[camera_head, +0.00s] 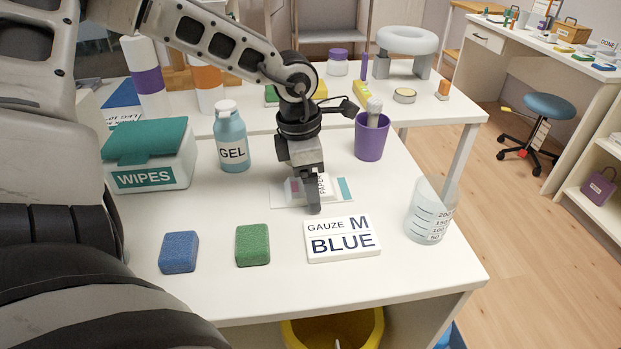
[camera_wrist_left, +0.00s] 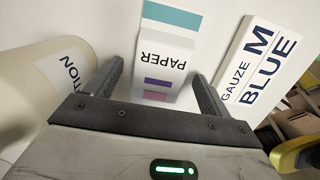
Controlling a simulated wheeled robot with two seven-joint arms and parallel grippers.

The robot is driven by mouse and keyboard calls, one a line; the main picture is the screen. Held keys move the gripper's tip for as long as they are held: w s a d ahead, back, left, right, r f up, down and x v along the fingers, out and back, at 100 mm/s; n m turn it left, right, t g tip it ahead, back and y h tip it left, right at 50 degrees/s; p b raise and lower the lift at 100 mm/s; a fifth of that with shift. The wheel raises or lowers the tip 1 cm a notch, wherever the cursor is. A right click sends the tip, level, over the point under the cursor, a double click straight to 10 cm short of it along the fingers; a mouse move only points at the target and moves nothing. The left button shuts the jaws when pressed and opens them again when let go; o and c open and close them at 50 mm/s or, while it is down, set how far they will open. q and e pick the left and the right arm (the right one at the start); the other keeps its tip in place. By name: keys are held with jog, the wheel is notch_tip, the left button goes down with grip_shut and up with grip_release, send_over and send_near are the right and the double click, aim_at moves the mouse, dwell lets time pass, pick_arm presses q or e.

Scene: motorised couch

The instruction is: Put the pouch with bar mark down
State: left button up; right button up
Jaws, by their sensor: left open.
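The pouch is white, marked PAPER, with a teal end band and purple and pink bars. In the head view the pouch (camera_head: 344,189) appears to lie on the white table, partly hidden by my left gripper (camera_head: 308,196). In the left wrist view the pouch (camera_wrist_left: 170,50) shows between the two spread fingers of the left gripper (camera_wrist_left: 158,80). The gripper is open, directly over the pouch. I cannot tell whether a finger touches it. My right gripper is not in view.
A GAUZE M BLUE box (camera_head: 342,240) lies just in front. Green (camera_head: 252,245) and blue (camera_head: 179,252) sponges are front left. A GEL bottle (camera_head: 231,140), WIPES box (camera_head: 150,155), purple cup (camera_head: 371,138) and clear beaker (camera_head: 428,212) stand around. A cream cylinder (camera_wrist_left: 40,85) is close by.

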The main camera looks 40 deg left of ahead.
pick_arm(q)
jog(key=c, duration=1)
jog(key=shift+c, duration=0.2)
jog(key=shift+r, duration=0.1)
